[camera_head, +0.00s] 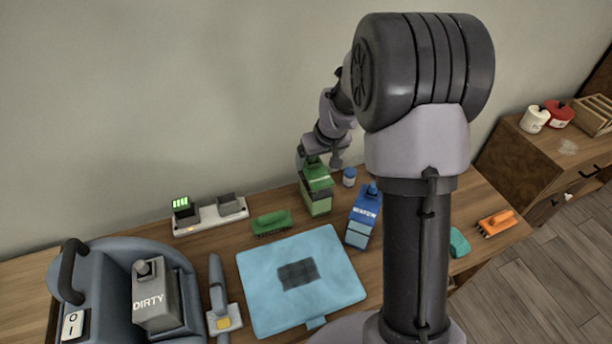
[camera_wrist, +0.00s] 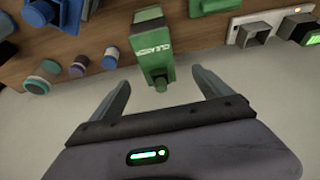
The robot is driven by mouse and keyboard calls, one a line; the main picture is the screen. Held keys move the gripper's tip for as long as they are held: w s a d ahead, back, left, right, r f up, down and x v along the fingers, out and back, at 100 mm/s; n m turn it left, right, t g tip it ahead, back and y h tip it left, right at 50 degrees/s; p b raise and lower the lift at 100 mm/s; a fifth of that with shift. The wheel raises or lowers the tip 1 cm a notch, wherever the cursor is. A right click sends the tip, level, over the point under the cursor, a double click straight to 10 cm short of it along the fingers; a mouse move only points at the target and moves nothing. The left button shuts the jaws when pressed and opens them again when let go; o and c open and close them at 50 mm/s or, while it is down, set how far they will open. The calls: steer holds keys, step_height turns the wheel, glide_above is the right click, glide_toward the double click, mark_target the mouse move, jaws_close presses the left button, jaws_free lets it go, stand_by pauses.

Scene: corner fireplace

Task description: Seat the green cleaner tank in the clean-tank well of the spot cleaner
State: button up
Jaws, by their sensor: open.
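The green cleaner tank (camera_head: 317,194) stands upright on the wooden table near the wall. In the wrist view the tank (camera_wrist: 152,45) shows its "CLEANER" label, with its narrow top end towards me. My gripper (camera_head: 318,160) is just above the tank. In the wrist view my gripper (camera_wrist: 161,80) is open, its fingers to either side of the tank's top end; I see no contact. The blue-grey spot cleaner (camera_head: 103,258) is at the lower left, holding a grey tank marked "DIRTY" (camera_head: 152,296). I cannot clearly make out its clean-tank well.
A blue bottle (camera_head: 363,217) and a small blue-and-white jar (camera_head: 349,177) stand right of the tank. A green brush (camera_head: 271,222) and a white dock (camera_head: 209,218) lie to its left. A light-blue cloth-like panel (camera_head: 335,262) and a hand tool (camera_head: 219,293) lie in front.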

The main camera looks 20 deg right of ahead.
mark_target(313, 171)
steer(key=b+x, duration=0.1)
steer(key=x, duration=0.6)
steer(key=shift+f+b, duration=0.3)
steer(key=x, duration=0.1)
steer(key=b+x, duration=0.1)
steer(key=x, duration=0.1)
steer(key=b+x, duration=0.1)
steer(key=x, duration=0.1)
steer(key=shift+s+d+f, duration=0.2)
steer(key=shift+s+d, duration=0.05)
steer(key=shift+d, duration=0.1)
steer(key=shift+w, duration=0.1)
steer(key=shift+r, duration=0.1)
steer(key=shift+c, duration=1.3)
jaws_close()
